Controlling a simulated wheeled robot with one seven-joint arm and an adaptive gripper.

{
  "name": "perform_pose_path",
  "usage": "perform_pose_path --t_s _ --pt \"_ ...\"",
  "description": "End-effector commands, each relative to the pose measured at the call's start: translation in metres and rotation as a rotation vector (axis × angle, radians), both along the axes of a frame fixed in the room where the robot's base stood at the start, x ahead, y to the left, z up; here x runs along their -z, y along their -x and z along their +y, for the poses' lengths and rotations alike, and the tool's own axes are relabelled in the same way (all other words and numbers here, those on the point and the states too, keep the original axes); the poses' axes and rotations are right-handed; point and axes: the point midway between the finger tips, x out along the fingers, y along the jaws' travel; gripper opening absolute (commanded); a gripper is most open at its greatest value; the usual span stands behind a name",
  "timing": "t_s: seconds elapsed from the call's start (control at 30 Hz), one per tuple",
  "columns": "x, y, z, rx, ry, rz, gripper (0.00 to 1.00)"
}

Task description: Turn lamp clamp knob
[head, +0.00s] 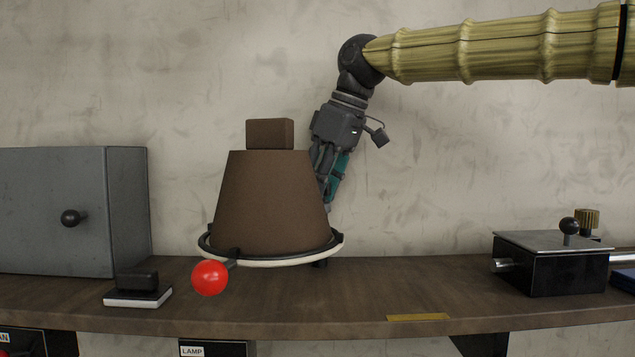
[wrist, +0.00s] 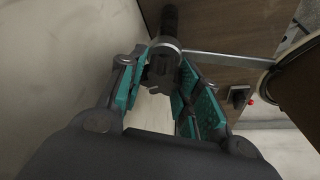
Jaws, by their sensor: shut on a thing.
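The lamp has a brown tapered shade (head: 270,200) with a dark and pale ring around its lower edge, standing over the shelf. My gripper (head: 327,198) reaches down behind the right side of the shade, its fingertips partly hidden by it. In the wrist view, my gripper (wrist: 162,78) has its teal-padded fingers on either side of a dark grey clamp knob (wrist: 161,66) and is shut on it. A dark post (wrist: 170,20) and a thin metal bar (wrist: 215,54) adjoin the knob. The knob cannot be made out in the head view.
A red ball (head: 210,278) sits in front of the shade. A grey cabinet (head: 60,210) is at left, with a black block on a white base (head: 138,290) nearby. A black box with a metal lid (head: 552,262) is at right.

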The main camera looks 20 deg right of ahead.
Motion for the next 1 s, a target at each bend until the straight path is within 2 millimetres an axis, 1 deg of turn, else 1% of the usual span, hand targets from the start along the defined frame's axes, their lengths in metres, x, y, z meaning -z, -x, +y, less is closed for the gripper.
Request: perform_pose_path --t_s 0.2,0.5,0.7,1.0 --pt "-0.0011 -0.0004 -0.0014 -0.201 -0.002 0.000 0.10" --pt "-0.0014 -0.0008 -0.0019 -0.430 -0.001 -0.001 0.10" --pt "-0.0020 -0.0003 -0.0016 -0.527 0.000 -0.002 0.10" --pt "-0.0026 -0.0007 -0.0017 -0.588 0.000 -0.005 0.10"
